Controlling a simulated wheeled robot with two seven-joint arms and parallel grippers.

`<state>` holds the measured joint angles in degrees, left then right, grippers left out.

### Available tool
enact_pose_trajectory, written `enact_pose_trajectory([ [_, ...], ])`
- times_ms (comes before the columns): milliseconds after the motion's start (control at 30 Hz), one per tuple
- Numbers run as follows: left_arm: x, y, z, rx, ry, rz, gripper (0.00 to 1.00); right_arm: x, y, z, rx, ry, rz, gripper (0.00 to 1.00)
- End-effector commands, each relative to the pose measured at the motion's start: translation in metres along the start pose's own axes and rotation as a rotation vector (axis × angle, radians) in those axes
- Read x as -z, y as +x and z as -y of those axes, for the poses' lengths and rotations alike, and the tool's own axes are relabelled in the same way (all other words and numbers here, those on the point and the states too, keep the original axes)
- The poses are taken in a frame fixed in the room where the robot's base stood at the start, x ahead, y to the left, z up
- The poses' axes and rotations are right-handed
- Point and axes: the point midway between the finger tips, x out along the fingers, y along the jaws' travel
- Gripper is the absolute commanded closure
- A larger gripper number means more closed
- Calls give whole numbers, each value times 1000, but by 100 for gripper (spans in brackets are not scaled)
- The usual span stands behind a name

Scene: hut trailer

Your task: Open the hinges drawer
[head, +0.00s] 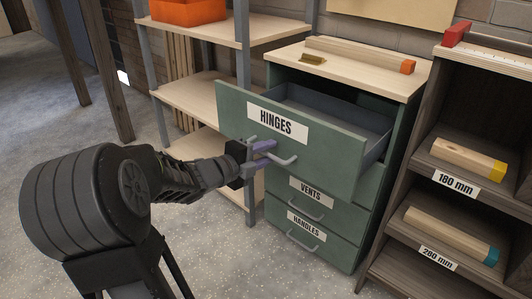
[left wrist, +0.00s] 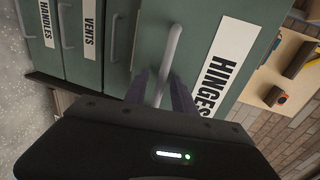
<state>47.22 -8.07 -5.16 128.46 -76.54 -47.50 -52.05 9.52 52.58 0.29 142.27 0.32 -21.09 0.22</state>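The hinges drawer (head: 228,106) is the top drawer of a green cabinet and stands pulled well out, its grey inside (head: 335,110) showing empty where visible. Its label also shows in the left wrist view (left wrist: 217,67). Its pale bar handle (head: 284,160) also shows in the left wrist view (left wrist: 172,48). My left gripper (head: 265,152) is at the handle, with its purple fingers on either side of the bar. In the left wrist view the fingers (left wrist: 164,92) stand apart, with gaps beside the bar. My right gripper is not in view.
The vents drawer (head: 343,202) and handles drawer (head: 330,244) below are shut. Shelves stand close on both sides, one with an orange box (head: 188,11). The floor in front is clear.

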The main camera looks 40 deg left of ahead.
Motion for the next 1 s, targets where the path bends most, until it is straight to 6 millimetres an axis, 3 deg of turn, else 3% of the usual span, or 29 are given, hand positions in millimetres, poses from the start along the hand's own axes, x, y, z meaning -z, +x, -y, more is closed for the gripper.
enact_pose_trajectory([
  [333, 0, -6, 1, -1, 0, 1, 68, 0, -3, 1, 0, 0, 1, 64],
  [733, -1, -66, 2, 0, 0, 2, 68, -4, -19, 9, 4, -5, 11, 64],
  [1000, 0, -78, 0, 0, 0, -1, 68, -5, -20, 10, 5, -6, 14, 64],
])
